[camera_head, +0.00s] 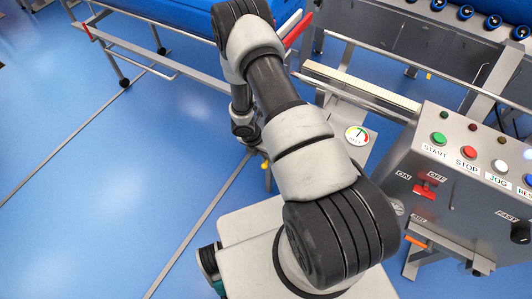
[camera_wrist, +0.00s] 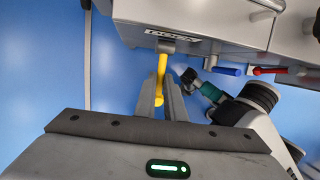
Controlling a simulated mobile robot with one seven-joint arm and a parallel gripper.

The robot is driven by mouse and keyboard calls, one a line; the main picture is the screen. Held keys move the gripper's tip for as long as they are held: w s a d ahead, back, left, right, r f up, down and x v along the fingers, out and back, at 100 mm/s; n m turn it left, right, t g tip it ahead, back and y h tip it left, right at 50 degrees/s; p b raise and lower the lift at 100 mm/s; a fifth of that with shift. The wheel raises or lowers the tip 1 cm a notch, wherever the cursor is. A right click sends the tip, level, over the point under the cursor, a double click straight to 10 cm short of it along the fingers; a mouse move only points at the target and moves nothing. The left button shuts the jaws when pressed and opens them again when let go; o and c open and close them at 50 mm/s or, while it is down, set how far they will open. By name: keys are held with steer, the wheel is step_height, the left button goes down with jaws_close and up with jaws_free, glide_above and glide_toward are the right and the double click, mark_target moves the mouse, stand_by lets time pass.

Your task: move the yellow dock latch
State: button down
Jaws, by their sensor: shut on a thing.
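The yellow dock latch (camera_wrist: 161,66) hangs as a slim bar below a grey housing with a DOCK label (camera_wrist: 172,35) in the wrist view. My gripper (camera_wrist: 160,92) is shut on the latch, with one dark finger on each side of it. The latch's lower end sits between the fingers. In the head view my arm hides most of the gripper area. A small yellow piece (camera_head: 265,165) shows beside my arm there, but I cannot tell if it is the latch.
A blue handle (camera_wrist: 228,71) and a red handle (camera_wrist: 270,71) stick out right of the latch. In the head view a control panel (camera_head: 470,160) with buttons stands at right, and a blue-topped carrier (camera_head: 165,12) stands at the back. The blue floor at left is clear.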

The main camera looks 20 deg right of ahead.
steer(key=shift+a, duration=0.1)
steer(key=c, duration=1.8)
jaws_free()
steer(key=p+v, duration=0.3)
steer(key=v, duration=1.4)
steer(key=shift+r, duration=0.2)
